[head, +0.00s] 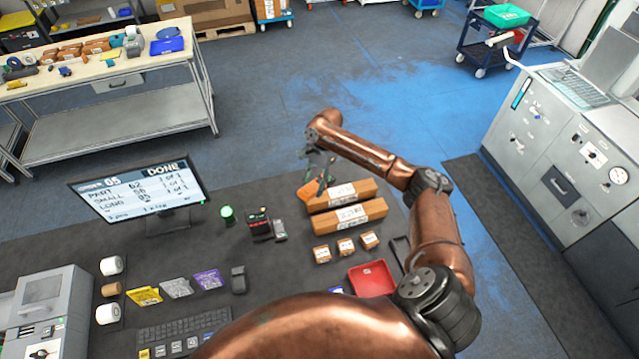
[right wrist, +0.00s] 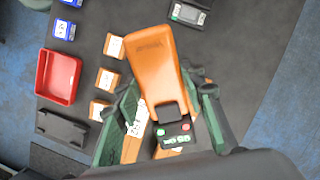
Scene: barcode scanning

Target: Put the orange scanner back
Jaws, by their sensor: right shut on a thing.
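The orange scanner (right wrist: 151,60) is in my right gripper (right wrist: 168,108), between its two green fingers, with its wide orange end pointing away from the wrist. In the head view the orange scanner (head: 307,191) shows above the left ends of two long cartons, with my right gripper (head: 320,163) at it. A black device with red and green marks (head: 259,224) stands on the dark table to the left. A grey handheld device with a screen (head: 280,230) is beside it. I cannot tell which of these, if any, is the scanner's holder. My left gripper is not in view.
Two long cartons (head: 349,215) lie under the gripper. Several small boxes (head: 346,247), a red tray (head: 372,279) and a black open frame (head: 400,252) are nearer. A monitor (head: 142,190) reading DONE stands left, with a green lamp (head: 227,213) between. Bare table lies behind the lamp.

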